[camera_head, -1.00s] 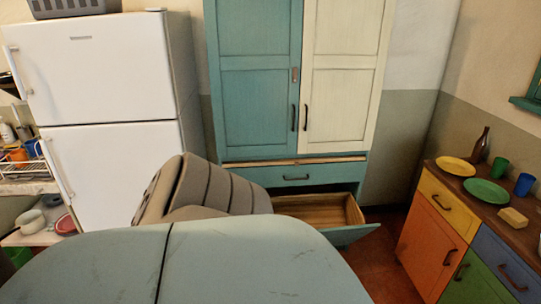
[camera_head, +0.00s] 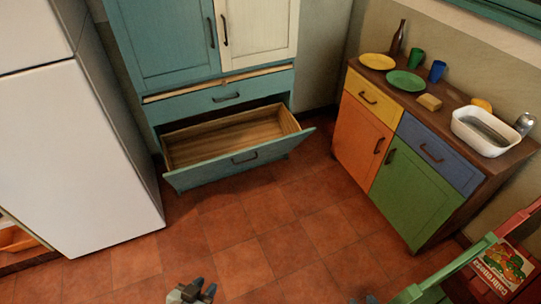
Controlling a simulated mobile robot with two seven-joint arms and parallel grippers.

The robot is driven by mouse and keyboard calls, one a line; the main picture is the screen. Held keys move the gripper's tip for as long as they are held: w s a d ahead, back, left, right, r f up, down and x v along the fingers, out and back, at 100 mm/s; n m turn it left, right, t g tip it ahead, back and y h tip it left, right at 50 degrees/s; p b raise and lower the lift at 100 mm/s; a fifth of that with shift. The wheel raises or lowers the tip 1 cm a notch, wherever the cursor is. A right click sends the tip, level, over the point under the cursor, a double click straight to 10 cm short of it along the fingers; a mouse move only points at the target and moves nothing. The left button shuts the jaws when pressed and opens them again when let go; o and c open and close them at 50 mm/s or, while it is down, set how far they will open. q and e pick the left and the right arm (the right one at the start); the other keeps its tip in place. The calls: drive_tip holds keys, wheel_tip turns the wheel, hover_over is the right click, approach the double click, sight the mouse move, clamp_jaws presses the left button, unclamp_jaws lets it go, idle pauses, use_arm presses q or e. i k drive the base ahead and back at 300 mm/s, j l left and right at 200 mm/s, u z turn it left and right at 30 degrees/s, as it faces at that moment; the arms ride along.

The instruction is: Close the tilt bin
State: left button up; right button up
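The tilt bin (camera_head: 240,158) is the lowest front of the teal and cream cupboard. My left gripper (camera_head: 203,289) is at the bottom edge, well short of the bin and over the floor. Its fingertips look a little apart with nothing between them. A small dark tip at the bottom edge, right of the middle, may be my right gripper; its fingers cannot be made out.
The tiled floor (camera_head: 235,230) is clear in front of the bin. A white fridge (camera_head: 85,160) stands at left. A colourful sideboard (camera_head: 415,170) with plates, cups and a white basin stands at right. A green chair (camera_head: 440,280) and a printed box (camera_head: 503,265) are at lower right.

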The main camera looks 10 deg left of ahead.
sight(228, 144)
drive_tip(key=u, duration=0.55)
drive_tip(key=i+j, duration=0.1)
drive_tip(key=i, duration=0.4)
drive_tip(key=i+j, duration=0.15)
drive_tip(key=i, duration=0.3)
drive_tip(key=i+j+z, duration=0.1)
drive_tip(key=i, duration=0.4)
drive_tip(key=i+j, duration=0.15)
drive_tip(key=i, duration=0.3)
